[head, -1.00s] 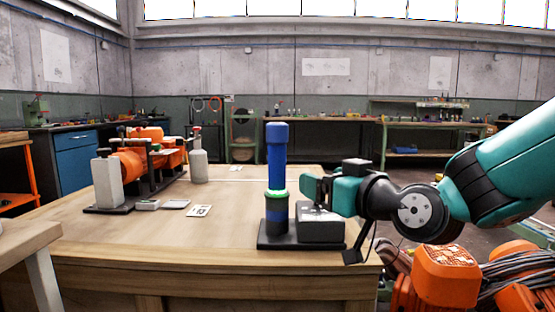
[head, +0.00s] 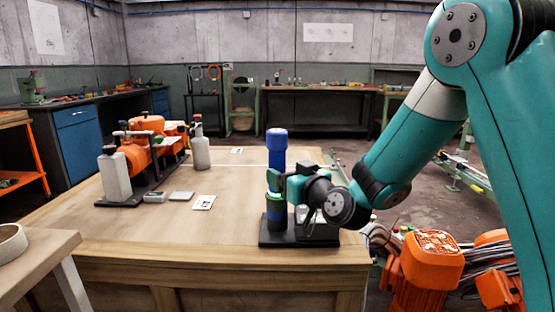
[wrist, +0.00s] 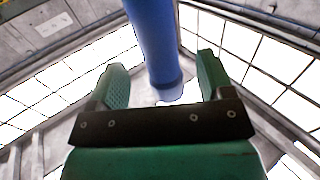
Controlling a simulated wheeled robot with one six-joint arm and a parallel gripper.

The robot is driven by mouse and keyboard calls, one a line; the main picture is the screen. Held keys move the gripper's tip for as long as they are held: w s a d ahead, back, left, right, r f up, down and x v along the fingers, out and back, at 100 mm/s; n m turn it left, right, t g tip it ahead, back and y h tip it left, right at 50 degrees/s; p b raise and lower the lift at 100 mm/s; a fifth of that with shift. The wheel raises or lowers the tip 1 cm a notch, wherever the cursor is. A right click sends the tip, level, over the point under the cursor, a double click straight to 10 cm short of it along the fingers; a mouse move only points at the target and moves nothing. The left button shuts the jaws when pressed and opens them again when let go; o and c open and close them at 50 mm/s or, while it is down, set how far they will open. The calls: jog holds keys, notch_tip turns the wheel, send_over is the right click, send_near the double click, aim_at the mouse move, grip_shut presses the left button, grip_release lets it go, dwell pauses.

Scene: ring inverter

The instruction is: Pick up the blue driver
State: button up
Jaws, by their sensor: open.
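The blue driver (head: 277,150) stands upright in a dark holder on a black base (head: 285,241) at the front right of the wooden table. My gripper (head: 274,184) is at the driver's lower part, level with the lower end of its blue body. In the wrist view the blue driver (wrist: 157,45) rises between the two green fingers of my gripper (wrist: 160,78). The fingers are open, with a visible gap to the driver on the right side. The gripper hides part of the driver's lower section in the head view.
A grey block sits on the black base, partly behind my gripper. An orange machine (head: 145,158), a white bottle (head: 200,150) and small cards (head: 204,202) are on the table's left. Orange equipment (head: 428,262) stands right of the table. The table's middle is clear.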

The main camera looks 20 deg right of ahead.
aim_at(282, 169)
jog(key=p+x, duration=0.2)
jog(key=x, duration=0.3)
jog(key=shift+w, duration=0.15)
jog(key=c, duration=1.2)
jog(key=shift+r, duration=0.15)
jog(key=shift+c, duration=0.2)
